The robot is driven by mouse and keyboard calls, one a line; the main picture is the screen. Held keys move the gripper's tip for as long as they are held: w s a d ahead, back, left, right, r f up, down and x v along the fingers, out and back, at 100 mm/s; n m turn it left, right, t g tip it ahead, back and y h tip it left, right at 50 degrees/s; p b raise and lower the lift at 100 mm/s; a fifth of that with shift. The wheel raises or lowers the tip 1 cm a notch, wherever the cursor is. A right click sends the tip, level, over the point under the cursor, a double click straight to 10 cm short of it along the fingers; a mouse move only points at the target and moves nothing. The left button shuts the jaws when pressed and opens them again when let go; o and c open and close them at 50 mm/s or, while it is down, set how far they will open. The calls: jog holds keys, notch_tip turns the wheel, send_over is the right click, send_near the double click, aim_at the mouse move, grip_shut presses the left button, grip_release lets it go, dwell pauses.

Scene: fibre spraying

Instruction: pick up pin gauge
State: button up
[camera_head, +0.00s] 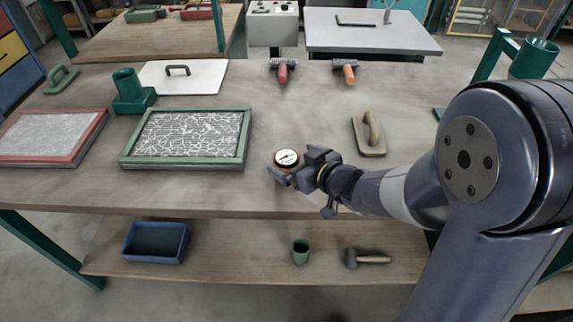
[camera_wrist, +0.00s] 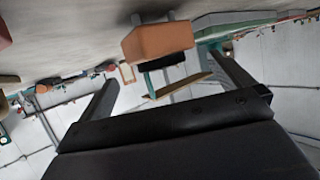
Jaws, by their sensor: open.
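The pin gauge (camera_head: 287,159) has a round white dial with a dark pointer and a dark orange-brown rim. It stands on the table in the head view, right of the green-framed screen. My gripper (camera_head: 296,165) is low over the table beside the gauge, its fingers pointing left towards it. In the wrist view my gripper (camera_wrist: 163,68) is open, with the two dark fingers wide apart. An orange-brown block with a dark lower part, which looks like the pin gauge (camera_wrist: 157,42), shows between and beyond the fingertips. I cannot tell whether a finger touches it.
The green-framed screen (camera_head: 187,114) lies left of the gauge, and a trowel-like float (camera_head: 369,136) lies to the right. A blue bin (camera_head: 156,241), green cup (camera_head: 301,252) and mallet (camera_head: 366,258) are on the lower shelf.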

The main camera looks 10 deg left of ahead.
aim_at(289, 158)
jog(key=shift+x, duration=1.95)
jog(key=shift+d+f, duration=0.1)
jog(key=shift+f, duration=0.1)
jog(key=shift+c, duration=0.2)
jog(key=c, duration=1)
